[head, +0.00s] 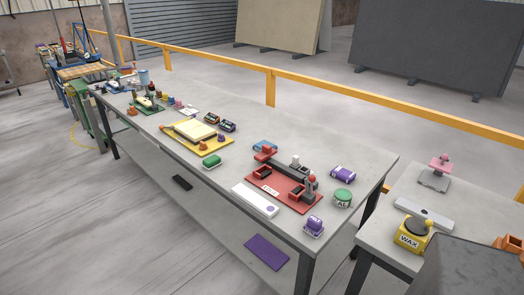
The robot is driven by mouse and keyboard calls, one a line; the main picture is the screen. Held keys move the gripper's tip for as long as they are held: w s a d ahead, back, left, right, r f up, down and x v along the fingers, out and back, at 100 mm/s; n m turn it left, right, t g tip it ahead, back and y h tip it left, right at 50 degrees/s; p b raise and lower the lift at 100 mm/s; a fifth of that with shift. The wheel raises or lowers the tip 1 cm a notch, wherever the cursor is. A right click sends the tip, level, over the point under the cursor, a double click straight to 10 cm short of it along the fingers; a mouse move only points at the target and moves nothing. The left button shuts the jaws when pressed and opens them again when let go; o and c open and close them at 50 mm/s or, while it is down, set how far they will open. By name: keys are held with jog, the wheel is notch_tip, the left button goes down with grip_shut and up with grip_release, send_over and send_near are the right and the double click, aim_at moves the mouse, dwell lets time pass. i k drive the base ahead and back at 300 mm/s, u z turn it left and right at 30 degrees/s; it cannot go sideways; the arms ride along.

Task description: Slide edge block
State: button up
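Nothing in the head view is clearly marked as the edge block. Candidates lie at the near right end of the long grey workbench (300,145). A red mat (296,205) carries a dark rail-like fixture (290,172) and red blocks, one of them (265,153) at its far left corner and one (263,171) at its left. An upright dark piece with a red top (311,183) stands at the mat's right side. A long white bar (254,200) lies along the mat's front left. My gripper is not in view.
A yellow mat (183,136) with a pale slab lies further left. A green block (211,161), purple blocks (343,173) (314,226) and a round green-topped pot (343,197) stand around the red mat. A yellow rail (270,85) runs behind.

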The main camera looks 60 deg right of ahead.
aim_at(267, 152)
jog(key=u, duration=0.2)
jog(key=k, duration=1.75)
jog(key=z, duration=0.65)
jog(key=i, duration=0.9)
jog(key=u, duration=0.05)
